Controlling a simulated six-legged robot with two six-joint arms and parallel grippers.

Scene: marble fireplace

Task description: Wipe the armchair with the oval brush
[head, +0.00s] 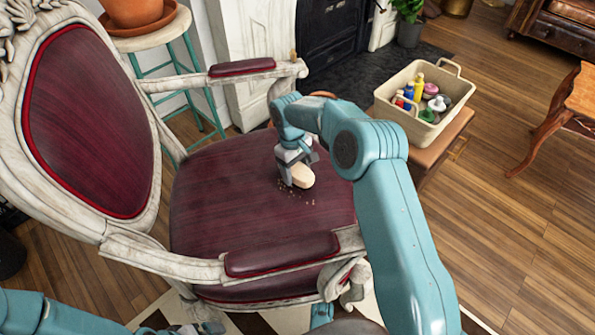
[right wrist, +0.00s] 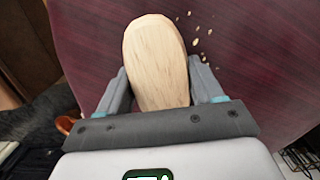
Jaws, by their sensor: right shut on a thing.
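The armchair (head: 225,205) has a carved whitish frame and dark red upholstery, and its seat fills the middle of the head view. My right gripper (head: 294,175) is low over the right part of the seat, shut on the pale wooden oval brush (head: 302,176). In the right wrist view the brush (right wrist: 156,62) sits between both fingers (right wrist: 158,95). Its underside is hidden, so I cannot tell whether it touches the seat (right wrist: 260,50). Small tan crumbs (head: 308,200) lie on the seat beside the brush; they also show in the right wrist view (right wrist: 196,40).
Armrests (head: 283,254) (head: 242,67) flank the seat, and the backrest (head: 90,120) rises at left. A beige caddy (head: 403,117) with bottles stands on a small wooden table beyond my right arm. A teal stool (head: 150,40) holds a terracotta pot. Wooden floor at right is open.

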